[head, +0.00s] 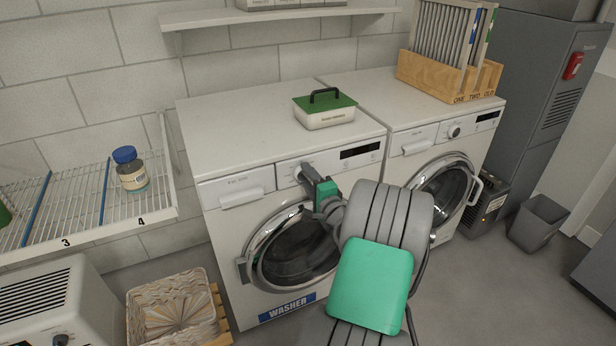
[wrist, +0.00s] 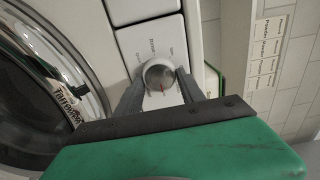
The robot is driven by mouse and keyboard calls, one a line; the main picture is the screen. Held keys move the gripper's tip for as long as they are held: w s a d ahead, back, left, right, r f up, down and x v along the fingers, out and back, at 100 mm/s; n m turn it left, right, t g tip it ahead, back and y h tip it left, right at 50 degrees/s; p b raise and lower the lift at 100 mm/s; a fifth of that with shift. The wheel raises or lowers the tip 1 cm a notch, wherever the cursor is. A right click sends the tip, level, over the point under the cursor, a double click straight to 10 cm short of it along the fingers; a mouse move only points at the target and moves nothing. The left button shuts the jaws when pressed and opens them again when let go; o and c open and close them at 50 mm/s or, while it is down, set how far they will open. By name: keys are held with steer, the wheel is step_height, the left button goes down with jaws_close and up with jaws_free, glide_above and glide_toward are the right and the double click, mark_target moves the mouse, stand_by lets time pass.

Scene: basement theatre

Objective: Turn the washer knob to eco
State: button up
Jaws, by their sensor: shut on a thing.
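The washer (head: 228,240) is the white front-loader on the left, with a blue WASHER label below its round door. In the wrist view my gripper (wrist: 158,92) shows the same hold.
A second machine (head: 410,138) stands to the right with a wooden rack (head: 440,78) on top. A green-lidded box (head: 325,112) sits on the washer. A wire shelf (head: 80,205) with a jar (head: 131,170) is at left, above a woven basket (head: 170,310). Floor at right is partly clear.

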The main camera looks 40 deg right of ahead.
steer(key=shift+f, duration=0.1)
steer(key=o, duration=1.3)
steer(key=v, duration=0.7)
steer(key=shift+s+a, duration=0.2)
steer(key=shift+s, duration=0.2)
